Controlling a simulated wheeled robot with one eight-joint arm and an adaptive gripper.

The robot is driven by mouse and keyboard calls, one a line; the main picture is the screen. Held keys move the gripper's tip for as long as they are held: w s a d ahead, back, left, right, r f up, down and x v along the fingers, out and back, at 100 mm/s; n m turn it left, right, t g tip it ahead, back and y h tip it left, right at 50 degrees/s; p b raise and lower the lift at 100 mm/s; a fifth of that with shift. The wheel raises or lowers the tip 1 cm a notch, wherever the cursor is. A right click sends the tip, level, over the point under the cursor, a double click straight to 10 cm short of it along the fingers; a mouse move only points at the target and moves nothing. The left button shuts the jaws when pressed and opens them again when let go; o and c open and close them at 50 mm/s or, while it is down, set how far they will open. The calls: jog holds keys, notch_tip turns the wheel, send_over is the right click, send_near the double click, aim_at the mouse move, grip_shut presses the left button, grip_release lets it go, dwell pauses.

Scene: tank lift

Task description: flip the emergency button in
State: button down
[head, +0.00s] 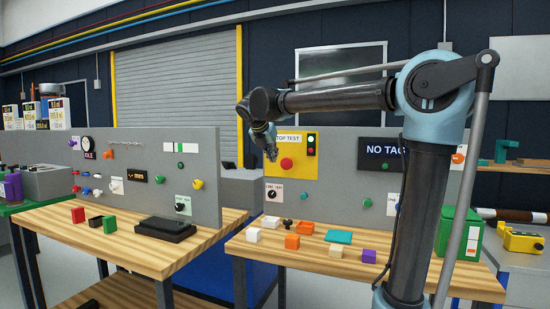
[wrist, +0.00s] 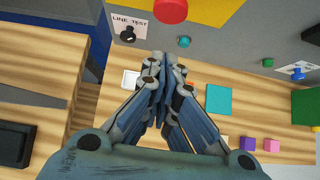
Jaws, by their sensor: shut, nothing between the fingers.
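The emergency button is a large round red button (head: 287,164) on a yellow plate (head: 304,146) on the grey upright panel, under a label that reads partly "TOP TEST". In the wrist view the red button (wrist: 171,9) is cut off by the top edge, beyond my fingertips. My gripper (head: 271,156) is shut and empty. In the head view it hangs in front of the yellow plate, just up and left of the red button. In the wrist view my closed fingers (wrist: 165,60) point toward the panel, apart from the button in the picture. I cannot tell the exact gap in depth.
A LINE TEST knob (head: 272,194) and a small teal button (wrist: 184,42) sit below the yellow plate. A signal light (head: 311,144) is right of the button. Several small blocks and a teal plate (head: 338,237) lie on the wooden bench (head: 260,262). A green box (head: 470,232) stands right.

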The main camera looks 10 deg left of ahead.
jog(key=w+d+f, duration=0.2)
jog(key=w+f, duration=0.3)
jog(key=w, duration=0.3)
jog(key=shift+w+d+f, duration=0.2)
jog(key=shift+w+d, duration=0.2)
jog(key=shift+w+d, duration=0.25)
jog(key=shift+w, duration=0.6)
send_near(285, 167)
jog(key=s+a+r, duration=0.2)
jog(key=s, duration=0.3)
jog(key=shift+s, duration=0.4)
